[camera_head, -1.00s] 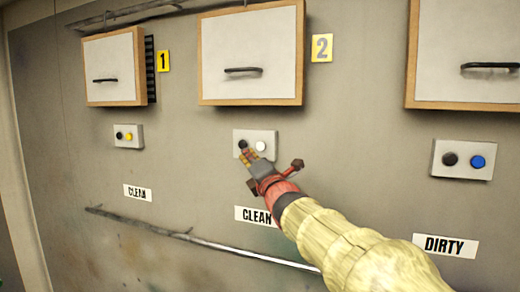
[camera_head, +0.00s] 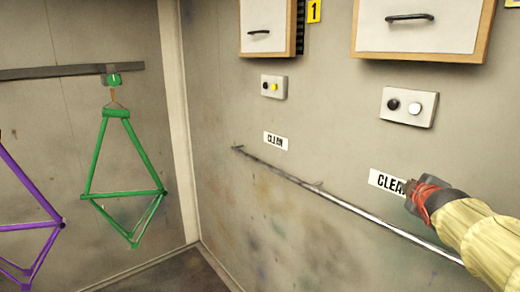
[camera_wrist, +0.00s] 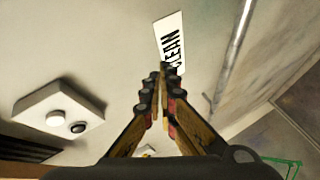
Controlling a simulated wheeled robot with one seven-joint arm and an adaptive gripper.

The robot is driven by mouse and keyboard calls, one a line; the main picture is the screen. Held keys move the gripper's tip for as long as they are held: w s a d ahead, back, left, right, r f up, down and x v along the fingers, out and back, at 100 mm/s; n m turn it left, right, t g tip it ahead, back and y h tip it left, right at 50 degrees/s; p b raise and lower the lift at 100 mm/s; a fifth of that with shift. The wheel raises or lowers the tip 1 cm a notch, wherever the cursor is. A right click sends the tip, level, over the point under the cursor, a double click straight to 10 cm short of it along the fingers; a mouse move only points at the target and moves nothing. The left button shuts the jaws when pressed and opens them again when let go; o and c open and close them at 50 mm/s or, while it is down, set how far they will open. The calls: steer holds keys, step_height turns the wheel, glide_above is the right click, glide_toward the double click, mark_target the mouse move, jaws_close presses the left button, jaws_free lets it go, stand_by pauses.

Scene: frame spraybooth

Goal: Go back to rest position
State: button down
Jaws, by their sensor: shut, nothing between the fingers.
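My gripper (camera_wrist: 160,75) is shut and empty in the wrist view, its two fingers meeting at the tips. In the head view my arm comes in from the lower right, and the gripper (camera_head: 412,190) is in front of the right end of a "CLEAN" label (camera_head: 385,181), hiding its last letter. Whether it touches the wall cannot be told. The two-button box (camera_head: 408,107), with a black and a white button, is above and apart from it. That label also shows in the wrist view (camera_wrist: 168,38) beyond the fingertips.
A metal rail (camera_head: 340,202) runs along the wall below the labels. Another button box (camera_head: 274,87) and cabinets (camera_head: 420,25) are on the wall. A green frame (camera_head: 124,190) hangs at left, with a purple frame (camera_head: 35,190) beside it. Free room lies between frames and wall.

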steer(key=s+a+f+m+g+y+b, duration=0.1)
steer(key=s+a+f+m+g+b, duration=0.1)
steer(key=s+a+f, duration=0.5)
steer(key=s+a+f+m+g+y+b, duration=0.2)
steer(key=s+a+f, duration=0.6)
steer(key=s+f, duration=0.5)
steer(key=s+a+f+m+g+y+b, duration=0.2)
steer(key=s+a+f+m+b, duration=0.3)
steer(key=s+f, duration=0.5)
steer(key=s+a+g+b, duration=0.1)
steer(key=s+a, duration=0.1)
steer(key=shift+s+a+f+m+g+b, duration=0.25)
steer(key=shift+s+f+m+g+b, duration=0.05)
steer(key=shift+s+f+g, duration=0.1)
